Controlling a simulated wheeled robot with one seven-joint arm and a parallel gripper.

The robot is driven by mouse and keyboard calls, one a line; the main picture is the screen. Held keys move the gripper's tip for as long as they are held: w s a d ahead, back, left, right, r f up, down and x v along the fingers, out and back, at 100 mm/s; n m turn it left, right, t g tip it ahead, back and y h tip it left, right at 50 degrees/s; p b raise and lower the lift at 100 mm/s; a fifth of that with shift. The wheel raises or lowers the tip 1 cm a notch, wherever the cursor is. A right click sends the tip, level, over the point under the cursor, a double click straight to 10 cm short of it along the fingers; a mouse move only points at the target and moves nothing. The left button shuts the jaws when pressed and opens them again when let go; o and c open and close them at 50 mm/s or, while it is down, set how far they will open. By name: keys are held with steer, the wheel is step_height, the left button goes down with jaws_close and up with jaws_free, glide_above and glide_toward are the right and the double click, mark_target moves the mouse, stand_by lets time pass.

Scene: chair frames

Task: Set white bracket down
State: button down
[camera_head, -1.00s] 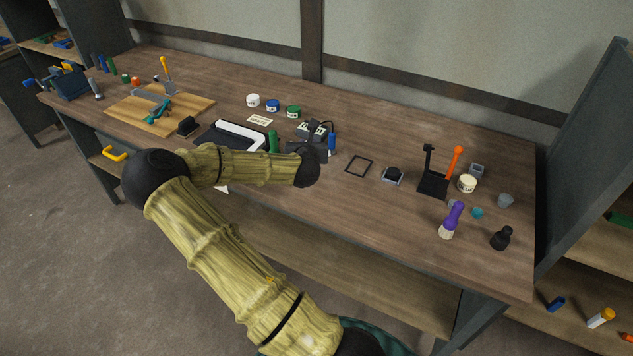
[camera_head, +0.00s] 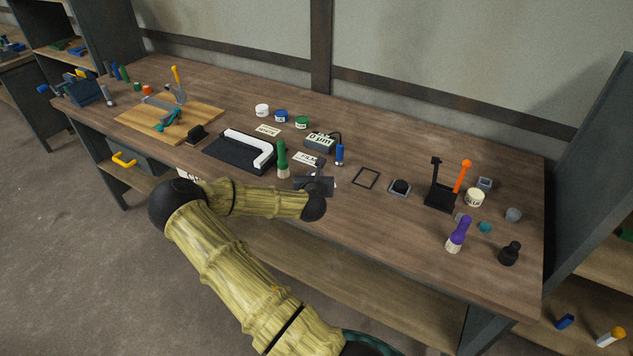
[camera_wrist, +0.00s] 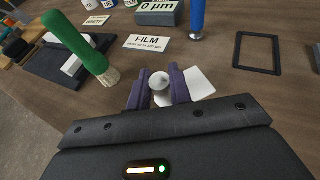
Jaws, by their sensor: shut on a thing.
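My gripper (camera_head: 318,173) is low over the front middle of the workbench. In the wrist view its two purple fingers (camera_wrist: 159,77) are closed around a pale, round-ended piece, which I take as part of the white bracket (camera_wrist: 160,86). A flat white plate (camera_wrist: 198,84) shows just right of the fingers. I cannot tell whether it joins the held piece or whether it touches the table. In the head view my gripper hides most of the held piece. A larger white L-shaped part (camera_head: 262,150) lies on a black mat (camera_head: 228,158) to the left.
A green-handled brush (camera_head: 282,160) stands close left of my gripper. A film card (camera_head: 307,158), a grey gauge box (camera_head: 320,143) and a blue cylinder (camera_head: 340,154) are behind it. A thin black frame (camera_head: 366,178) lies to the right. Bare wood separates it from my gripper.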

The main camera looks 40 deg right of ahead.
steer(key=shift+s+d+f, duration=0.1)
steer(key=shift+f, duration=1)
steer(key=shift+f, duration=0.15)
steer(key=c, duration=1.3)
jaws_free()
steer(key=b+v, duration=0.1)
steer(key=v, duration=1.1)
steer(key=shift+r, duration=0.2)
